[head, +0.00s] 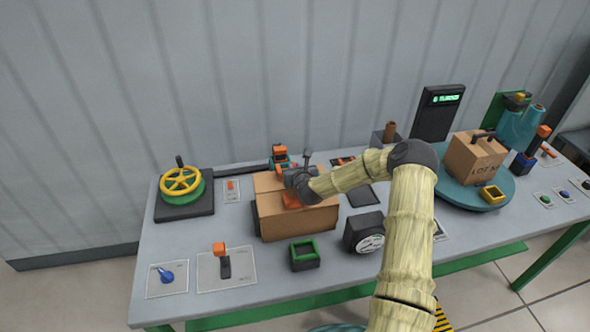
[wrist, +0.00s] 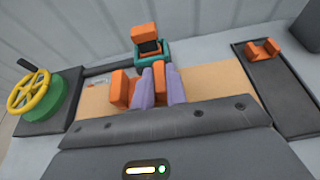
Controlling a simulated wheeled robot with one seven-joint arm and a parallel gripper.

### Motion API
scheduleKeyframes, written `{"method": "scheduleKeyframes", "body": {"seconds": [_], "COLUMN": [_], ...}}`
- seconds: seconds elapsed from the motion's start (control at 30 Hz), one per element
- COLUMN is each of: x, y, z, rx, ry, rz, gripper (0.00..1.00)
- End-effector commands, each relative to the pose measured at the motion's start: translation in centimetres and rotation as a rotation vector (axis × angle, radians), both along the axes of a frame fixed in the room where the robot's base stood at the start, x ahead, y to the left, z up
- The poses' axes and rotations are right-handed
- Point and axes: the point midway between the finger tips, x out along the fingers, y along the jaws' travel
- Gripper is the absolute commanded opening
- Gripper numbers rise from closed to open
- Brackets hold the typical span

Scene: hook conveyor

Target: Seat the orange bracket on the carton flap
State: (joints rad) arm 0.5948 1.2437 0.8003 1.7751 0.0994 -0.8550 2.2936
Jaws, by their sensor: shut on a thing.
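The brown carton (head: 300,224) stands on the table below my gripper; its tan top also shows in the wrist view (wrist: 205,80). My gripper (head: 286,175) is over the carton's top. In the wrist view its purple fingers (wrist: 160,87) are shut on the orange bracket (wrist: 121,89), which shows on both sides of them.
An orange-topped teal holder (wrist: 150,52) stands just behind the carton. A yellow handwheel (head: 181,181) is at the left. A dark tray with an orange piece (wrist: 264,50) lies to the right. A green-rimmed box (head: 304,253) and a gauge (head: 366,236) stand in front.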

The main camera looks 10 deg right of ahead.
Motion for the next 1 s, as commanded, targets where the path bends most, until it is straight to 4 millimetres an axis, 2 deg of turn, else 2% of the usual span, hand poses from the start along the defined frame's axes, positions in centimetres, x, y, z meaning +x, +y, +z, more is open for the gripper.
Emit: {"method": "scheduleKeyframes", "body": {"seconds": [1.0], "x": [-0.25], "y": [-0.11], "z": [-0.86], "rx": [0.001], "ry": [0.010], "rz": [0.000], "gripper": [0.00]}}
